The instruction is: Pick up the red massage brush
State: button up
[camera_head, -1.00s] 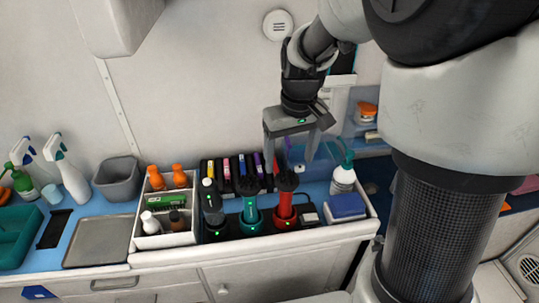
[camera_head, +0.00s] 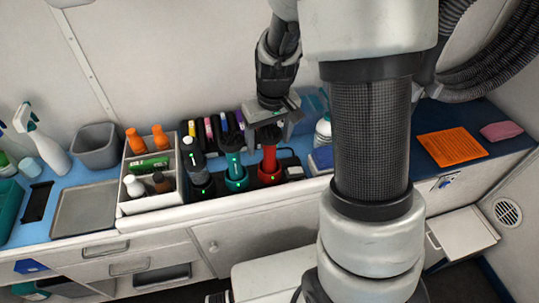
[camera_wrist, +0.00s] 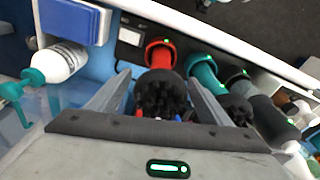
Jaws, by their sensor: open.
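The red massage brush (camera_head: 269,165) stands upright in a dark dock on the counter, its black bristled head up. In the wrist view its red body (camera_wrist: 160,54) and black head (camera_wrist: 160,93) lie between my fingers. My gripper (camera_head: 268,131) is open above and around the brush head, one finger on each side; I cannot tell whether either touches it. The gripper partly hides the head in the head view.
A teal brush (camera_head: 236,168) and a dark bottle-shaped tool (camera_head: 196,163) stand close to the left. A white-and-teal pump bottle (camera_wrist: 62,62) and a blue box (camera_wrist: 72,18) are close on the other side. A white organiser (camera_head: 150,205) holds several bottles.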

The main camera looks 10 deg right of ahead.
jog(key=c, duration=1.8)
jog(key=shift+r, duration=0.1)
grip_shut()
